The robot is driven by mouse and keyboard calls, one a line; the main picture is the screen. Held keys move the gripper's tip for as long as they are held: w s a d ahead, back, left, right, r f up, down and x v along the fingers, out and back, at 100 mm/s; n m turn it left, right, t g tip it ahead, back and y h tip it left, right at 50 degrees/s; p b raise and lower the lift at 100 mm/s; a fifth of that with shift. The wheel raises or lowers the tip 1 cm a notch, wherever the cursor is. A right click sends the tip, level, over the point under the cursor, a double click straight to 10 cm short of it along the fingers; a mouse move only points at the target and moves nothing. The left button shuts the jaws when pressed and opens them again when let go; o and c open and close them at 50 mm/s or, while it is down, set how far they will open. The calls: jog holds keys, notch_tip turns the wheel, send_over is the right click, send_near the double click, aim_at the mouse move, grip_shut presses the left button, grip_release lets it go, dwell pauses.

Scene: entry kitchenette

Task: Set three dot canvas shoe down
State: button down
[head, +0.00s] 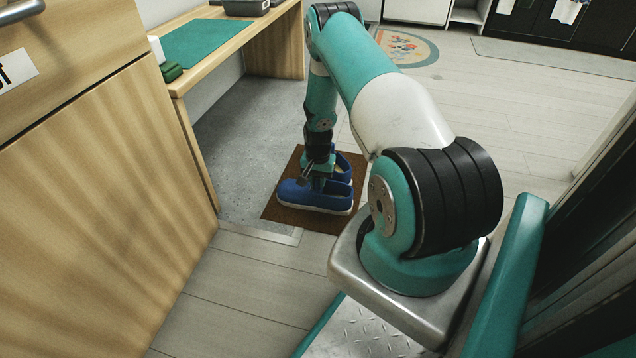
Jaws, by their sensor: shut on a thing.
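A blue canvas shoe (313,197) with a pale sole is in the head view, on or just above a brown mat (284,213) on the floor. My gripper (318,180) points down at this shoe and is shut on its upper edge. A second blue shoe (343,168) stands right behind it, partly hidden by my arm. I cannot make out dots on either shoe, and I cannot tell whether the held shoe's sole touches the mat.
A wooden bench (255,38) with a green mat (205,42) and a grey tray (246,6) stands at the back left. A wooden cabinet (95,190) fills the left. Open floor (480,125) lies to the right, with a patterned rug (408,48) farther back.

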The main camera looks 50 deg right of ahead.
jog(key=shift+r, duration=0.1)
jog(key=c, duration=1)
grip_release()
